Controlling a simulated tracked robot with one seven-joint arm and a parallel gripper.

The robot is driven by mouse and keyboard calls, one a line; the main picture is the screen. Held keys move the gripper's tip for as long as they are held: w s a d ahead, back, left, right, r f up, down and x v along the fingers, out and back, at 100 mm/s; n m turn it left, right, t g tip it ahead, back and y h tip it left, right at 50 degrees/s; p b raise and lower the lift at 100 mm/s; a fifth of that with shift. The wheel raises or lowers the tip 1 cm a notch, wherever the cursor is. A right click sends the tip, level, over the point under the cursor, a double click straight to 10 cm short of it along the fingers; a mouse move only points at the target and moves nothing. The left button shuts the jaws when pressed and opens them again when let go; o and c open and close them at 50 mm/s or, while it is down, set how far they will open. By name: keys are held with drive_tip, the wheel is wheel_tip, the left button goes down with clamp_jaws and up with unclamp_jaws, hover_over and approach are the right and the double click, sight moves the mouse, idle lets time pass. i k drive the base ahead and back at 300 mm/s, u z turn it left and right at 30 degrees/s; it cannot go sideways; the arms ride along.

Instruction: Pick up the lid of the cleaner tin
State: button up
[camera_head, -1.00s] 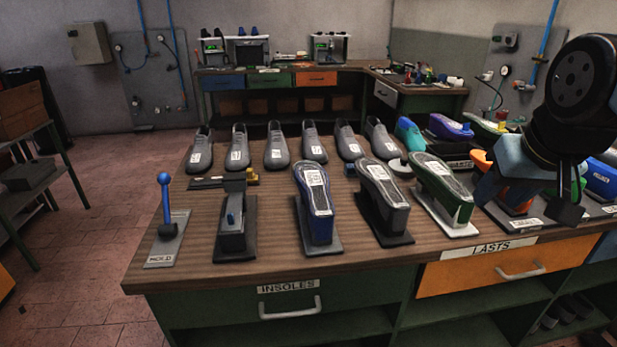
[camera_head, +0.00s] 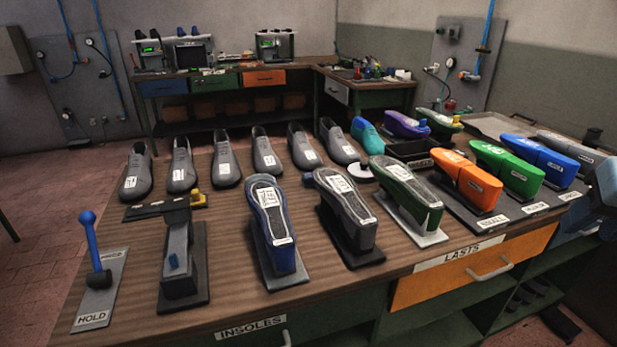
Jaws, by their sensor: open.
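I cannot pick out a tin marked as cleaner, or its lid, for certain. A small pale round disc (camera_head: 363,172) lies on the workbench behind the green-edged last and in front of the teal shoe form; I cannot tell whether it is the lid. Small jars and bottles (camera_head: 372,72) stand on the back bench, too small to read. My gripper (camera_head: 600,190) is only partly in view at the right edge, cut off by the frame. It is open, holds nothing visible, and is far to the right of the pale disc.
The workbench (camera_head: 232,268) carries a row of grey shoes (camera_head: 228,160), upright lasts on plates, and a blue-handled lever (camera_head: 95,250) at left. Coloured lasts (camera_head: 470,180) crowd the right side. Red floor is clear at left.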

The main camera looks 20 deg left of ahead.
sight(360, 172)
drive_tip(key=z, duration=1)
drive_tip(key=k, duration=1.35)
drive_tip(key=u, duration=1.85)
drive_tip(key=i, duration=1)
drive_tip(key=z, duration=0.05)
